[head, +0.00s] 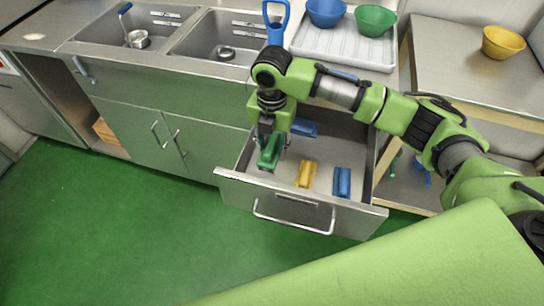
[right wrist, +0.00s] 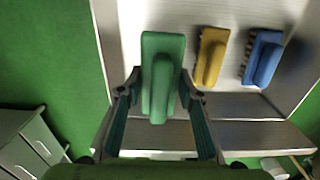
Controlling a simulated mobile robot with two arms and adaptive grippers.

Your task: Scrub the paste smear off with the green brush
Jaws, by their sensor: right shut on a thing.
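The green brush (head: 269,151) is in my right gripper (head: 271,140), over the left part of the open drawer. In the right wrist view the green brush (right wrist: 160,78) sits between the two fingers of my right gripper (right wrist: 158,92), which is shut on it. Whether the brush still touches the drawer floor I cannot tell. No paste smear can be made out in these views. My left gripper is not in view.
The open drawer (head: 290,215) also holds a yellow brush (head: 305,174), a blue brush (head: 342,182) and another blue item (head: 304,128). Above are two sinks (head: 215,38) and a white tray (head: 340,48) with a blue bowl (head: 325,12) and a green bowl (head: 375,20). A yellow bowl (head: 503,42) stands on the right table.

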